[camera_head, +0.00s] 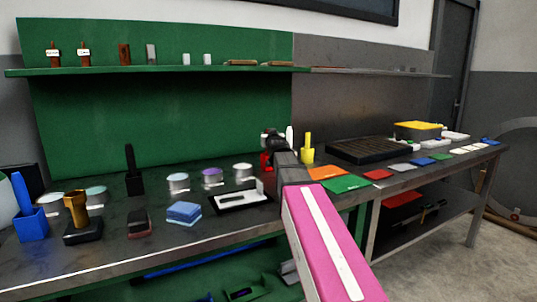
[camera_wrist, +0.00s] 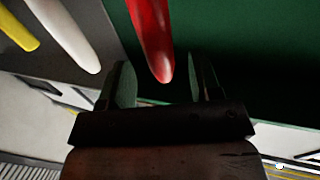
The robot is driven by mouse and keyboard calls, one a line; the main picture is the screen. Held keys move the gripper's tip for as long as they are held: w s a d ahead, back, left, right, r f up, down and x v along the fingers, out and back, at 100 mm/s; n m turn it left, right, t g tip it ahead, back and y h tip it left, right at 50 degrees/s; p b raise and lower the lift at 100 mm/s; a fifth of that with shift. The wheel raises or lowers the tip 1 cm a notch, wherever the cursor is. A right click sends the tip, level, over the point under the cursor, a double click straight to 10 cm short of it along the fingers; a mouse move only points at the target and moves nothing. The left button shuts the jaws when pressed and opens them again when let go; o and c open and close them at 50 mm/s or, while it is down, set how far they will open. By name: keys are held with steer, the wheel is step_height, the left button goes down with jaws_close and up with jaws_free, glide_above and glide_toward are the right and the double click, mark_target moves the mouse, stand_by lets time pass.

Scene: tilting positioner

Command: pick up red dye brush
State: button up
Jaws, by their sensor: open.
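The red dye brush shows in the wrist view as a smooth red handle (camera_wrist: 151,35), its rounded end pointing down the picture. My gripper (camera_wrist: 161,66) is open, with one finger on each side of the handle's end. I see no finger touching it, and I cannot tell how deep it lies between them. In the head view a small red part (camera_head: 266,160) shows at my dark gripper (camera_head: 274,143), which hides most of the brush. The brush's lower part and bristles are out of sight.
A white handle (camera_wrist: 68,35) and a yellow handle (camera_wrist: 17,31) stand left of the red one in the wrist view. In the head view the yellow brush (camera_head: 308,149) stands to the right. A white-and-black tray (camera_head: 240,198) and a black tray (camera_head: 368,150) lie nearby.

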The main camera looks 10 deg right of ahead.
steer(key=w, duration=0.4)
steer(key=shift+w+f, duration=0.1)
steer(key=shift+w, duration=0.2)
steer(key=c, duration=1)
